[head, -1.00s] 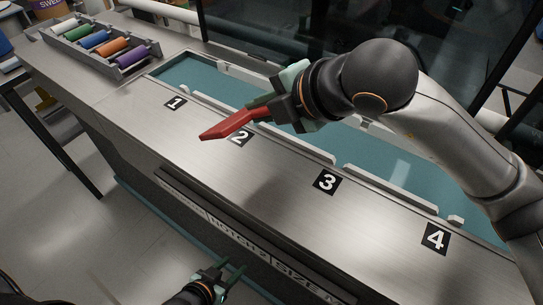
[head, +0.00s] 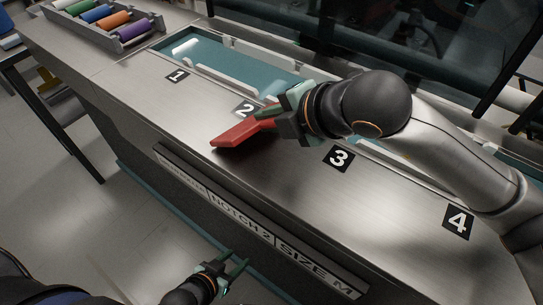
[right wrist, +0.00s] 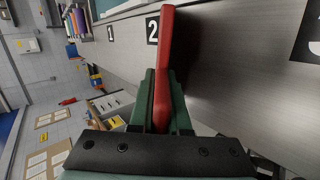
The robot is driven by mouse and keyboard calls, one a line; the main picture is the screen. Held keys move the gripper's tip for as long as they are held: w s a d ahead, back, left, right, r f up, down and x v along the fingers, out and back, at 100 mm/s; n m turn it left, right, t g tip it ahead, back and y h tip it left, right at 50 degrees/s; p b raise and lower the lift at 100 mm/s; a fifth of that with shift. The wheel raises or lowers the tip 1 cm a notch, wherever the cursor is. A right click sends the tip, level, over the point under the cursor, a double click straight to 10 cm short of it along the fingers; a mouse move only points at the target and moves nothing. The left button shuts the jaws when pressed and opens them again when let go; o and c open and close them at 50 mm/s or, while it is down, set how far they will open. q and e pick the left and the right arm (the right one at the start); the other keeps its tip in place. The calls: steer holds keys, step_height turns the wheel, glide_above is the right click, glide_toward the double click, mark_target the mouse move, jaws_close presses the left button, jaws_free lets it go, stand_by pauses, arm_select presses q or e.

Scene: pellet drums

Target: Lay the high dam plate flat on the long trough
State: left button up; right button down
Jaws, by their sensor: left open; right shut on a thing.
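A red plate (head: 240,131) is held by my right gripper (head: 275,112), which is shut on its right end. The plate hangs over the steel counter just below the number 2 label. In the right wrist view the red plate (right wrist: 165,60) stands edge-on between the green fingers (right wrist: 162,105). I cannot tell whether it touches the counter. The long trough (head: 213,57) with its teal floor lies along the back of the counter, partly hidden behind my right arm. My left gripper (head: 232,265) is open and empty, low in front of the counter.
The steel counter (head: 150,110) carries labels 1, 2, 3 and 4. A rack of coloured rolls (head: 105,22) stands at the back left. A plate reading NOTCH 2 and SIZE M (head: 255,225) is on the counter's front. The counter between label 1 and the front edge is clear.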

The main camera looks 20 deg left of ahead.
steer(key=c, duration=1)
jaws_free()
steer(key=shift+f, duration=0.1)
steer(key=shift+c, duration=0.2)
steer(key=p+v, duration=0.1)
steer(key=v, duration=0.7)
steer(key=shift+p, duration=0.3)
step_height(320, 180, up, 8)
steer(key=s+d+p, duration=0.1)
steer(key=d+p, duration=0.1)
steer(key=p, duration=0.2)
steer(key=shift+s, duration=0.15)
